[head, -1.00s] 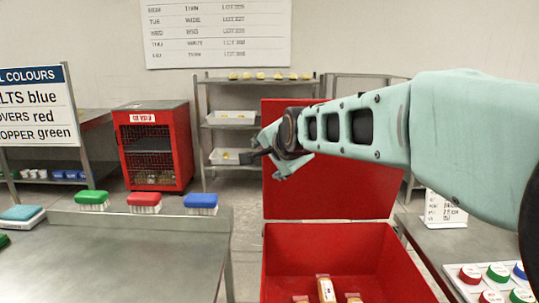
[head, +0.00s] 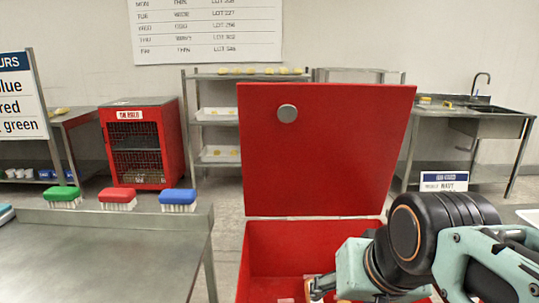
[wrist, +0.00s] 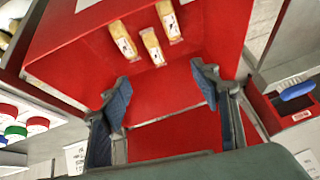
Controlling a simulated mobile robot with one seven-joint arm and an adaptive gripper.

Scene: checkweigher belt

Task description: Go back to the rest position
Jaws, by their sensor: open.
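My gripper (wrist: 160,98) is open in the wrist view, with its two blue-padded fingers apart and nothing between them. Beyond the fingers is the inside of a red bin (wrist: 85,50) with several wrapped yellow packs, among them one pack (wrist: 152,46) in the middle. In the head view my arm reaches in from the lower right, low in front of the red bin (head: 290,235), whose lid (head: 330,150) stands open. My gripper's fingers (head: 318,290) show only in part at the bottom edge there.
A red cage cabinet (head: 143,145), a shelf rack (head: 215,125) and a sink (head: 490,122) stand behind. Floor shows between table and bin.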

